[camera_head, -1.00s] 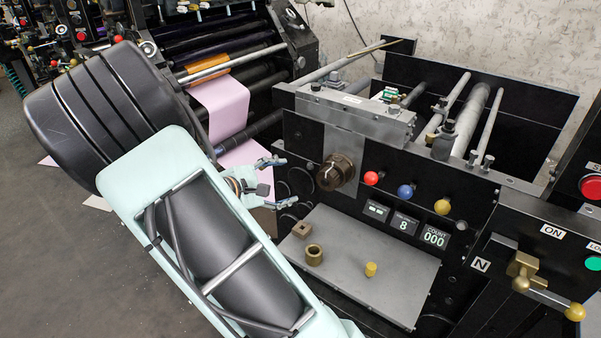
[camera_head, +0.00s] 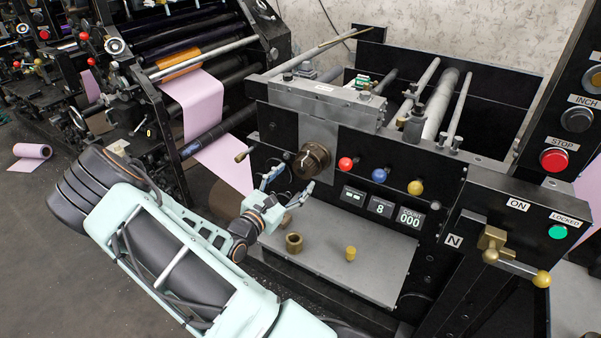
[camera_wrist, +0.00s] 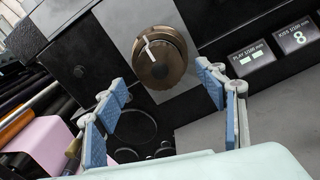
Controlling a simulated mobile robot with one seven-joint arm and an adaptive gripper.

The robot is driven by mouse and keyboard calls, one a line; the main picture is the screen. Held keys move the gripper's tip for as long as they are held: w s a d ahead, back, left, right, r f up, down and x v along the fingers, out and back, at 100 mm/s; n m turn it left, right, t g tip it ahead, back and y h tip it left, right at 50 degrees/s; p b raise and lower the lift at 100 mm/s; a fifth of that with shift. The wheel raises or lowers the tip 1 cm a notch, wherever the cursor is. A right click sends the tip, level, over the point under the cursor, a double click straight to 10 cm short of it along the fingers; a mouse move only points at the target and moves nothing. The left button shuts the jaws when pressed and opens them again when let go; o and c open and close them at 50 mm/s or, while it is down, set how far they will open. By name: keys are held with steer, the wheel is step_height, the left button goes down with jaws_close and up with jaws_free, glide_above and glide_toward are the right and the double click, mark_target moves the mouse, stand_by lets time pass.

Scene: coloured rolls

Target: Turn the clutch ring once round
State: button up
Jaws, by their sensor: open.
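The clutch ring (camera_head: 312,158), a dark bronze round piece with a pale mark, sticks out of the black machine front, left of the red, blue and yellow knobs. In the wrist view the ring (camera_wrist: 160,62) is ahead, with its pale mark at the upper left of its face. My gripper (camera_head: 289,181) is open and empty, just below and left of the ring. In the wrist view its blue-padded fingers (camera_wrist: 163,78) stand wide apart, one to each side of the ring's lower part. A gap to the ring seems to remain; its depth is hard to judge.
A grey shelf (camera_head: 340,262) below holds a brass bushing (camera_head: 294,243) and a small yellow piece (camera_head: 351,254). Red (camera_head: 345,163), blue (camera_head: 379,175) and yellow (camera_head: 415,187) knobs sit right of the ring. A pink paper web (camera_head: 215,130) runs at left. Counter reads 000.

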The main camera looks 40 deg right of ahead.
mark_target(302, 170)
steer(key=shift+x, duration=2.1)
steer(key=shift+c, duration=0.4)
steer(key=c, duration=1.6)
